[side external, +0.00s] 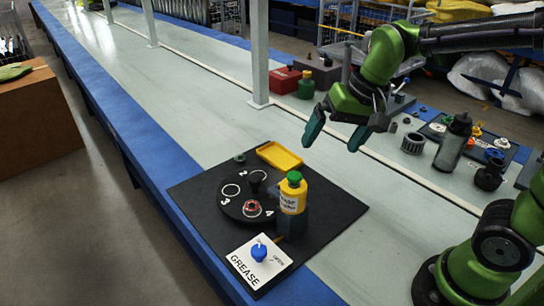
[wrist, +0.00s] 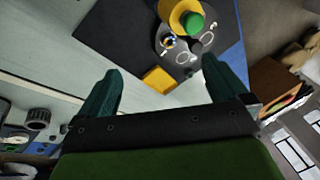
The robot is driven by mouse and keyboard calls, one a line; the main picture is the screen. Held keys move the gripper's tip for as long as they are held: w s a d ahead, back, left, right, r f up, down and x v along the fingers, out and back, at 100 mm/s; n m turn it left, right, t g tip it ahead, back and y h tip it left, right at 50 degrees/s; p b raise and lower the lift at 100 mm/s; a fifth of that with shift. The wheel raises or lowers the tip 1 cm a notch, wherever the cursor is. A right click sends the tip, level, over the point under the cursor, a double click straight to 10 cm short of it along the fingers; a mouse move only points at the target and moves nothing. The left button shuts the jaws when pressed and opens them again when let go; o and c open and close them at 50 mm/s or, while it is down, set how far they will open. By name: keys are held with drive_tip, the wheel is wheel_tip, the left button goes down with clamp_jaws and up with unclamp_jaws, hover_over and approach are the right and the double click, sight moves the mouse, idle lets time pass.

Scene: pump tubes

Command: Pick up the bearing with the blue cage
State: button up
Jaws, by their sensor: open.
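My gripper (side external: 333,140) is open and empty, raised above the bench between the black mat and the parts on the right. In the wrist view its two teal fingers (wrist: 162,72) stand wide apart. A small part with blue on it (side external: 493,154) lies on the dark tray (side external: 465,157) at the right, behind the grey bottle, near small yellow (side external: 476,131) and red (side external: 502,143) parts. It looks like the blue-caged bearing but is too small to be sure. It is well away from my gripper. I cannot make it out in the wrist view.
The black mat (side external: 205,235) holds a numbered dial, a yellow bottle (side external: 293,193), a yellow tray (side external: 279,156) and a blue GREASE knob (side external: 259,251). The grey bottle (side external: 453,143), a grey ring (side external: 413,143) and a black pump-like part (side external: 490,175) stand at right.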

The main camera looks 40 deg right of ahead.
drive_tip(key=s+d+n+t, duration=0.1)
drive_tip(key=s+t, duration=0.2)
drive_tip(key=s, duration=0.4)
drive_tip(key=shift+s+d+r+n, duration=0.2)
drive_tip(key=shift+s+d+n, duration=0.15)
drive_tip(key=shift+n, duration=0.05)
drive_tip(key=shift+s+d+r, duration=0.1)
drive_tip(key=shift+s+r, duration=0.1)
drive_tip(key=shift+s, duration=0.05)
drive_tip(key=shift+c, duration=0.3)
drive_tip(key=shift+r+t, duration=0.3)
drive_tip(key=shift+c, duration=1.3)
drive_tip(key=c, duration=0.7)
